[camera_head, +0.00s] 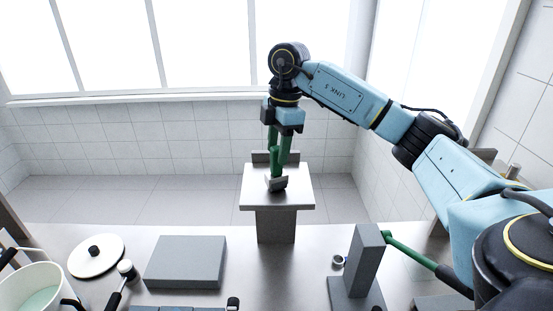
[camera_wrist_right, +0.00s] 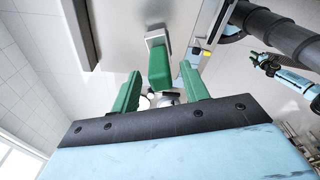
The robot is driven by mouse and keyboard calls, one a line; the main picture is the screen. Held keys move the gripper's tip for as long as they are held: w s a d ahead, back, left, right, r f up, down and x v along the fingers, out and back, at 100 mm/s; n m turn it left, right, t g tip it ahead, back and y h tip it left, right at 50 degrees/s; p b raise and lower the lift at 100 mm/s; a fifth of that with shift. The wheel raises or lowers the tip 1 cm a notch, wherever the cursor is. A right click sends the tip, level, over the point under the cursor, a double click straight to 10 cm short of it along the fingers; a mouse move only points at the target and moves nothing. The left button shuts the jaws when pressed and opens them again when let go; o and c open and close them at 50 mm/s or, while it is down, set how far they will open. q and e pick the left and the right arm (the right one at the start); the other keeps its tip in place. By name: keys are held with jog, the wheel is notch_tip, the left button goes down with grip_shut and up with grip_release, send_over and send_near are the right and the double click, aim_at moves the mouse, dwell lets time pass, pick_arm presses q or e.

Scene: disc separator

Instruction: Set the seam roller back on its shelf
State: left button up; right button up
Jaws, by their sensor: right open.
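The seam roller stands on the raised grey shelf (camera_head: 297,193), its dark grey head (camera_head: 277,184) on the shelf top and its green handle pointing up. My right gripper (camera_head: 279,150) is above it, pointing down. In the right wrist view the green handle (camera_wrist_right: 160,68) lies between the two open green fingers of this gripper (camera_wrist_right: 160,90), with gaps on both sides.
The worktop holds a grey block (camera_head: 186,262), a white lid (camera_head: 96,255), a pot (camera_head: 32,290) and an upright grey block (camera_head: 364,262) with a green rod (camera_head: 408,251) beside it. A low wall plate (camera_head: 261,157) rises at the shelf's back edge. Air left of the shelf is free.

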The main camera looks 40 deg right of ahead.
notch_tip(320, 180, up, 9)
jog(key=d, duration=0.1)
jog(key=shift+s+p, duration=0.15)
jog(key=shift+p, duration=0.25)
jog(key=shift+f, duration=0.15)
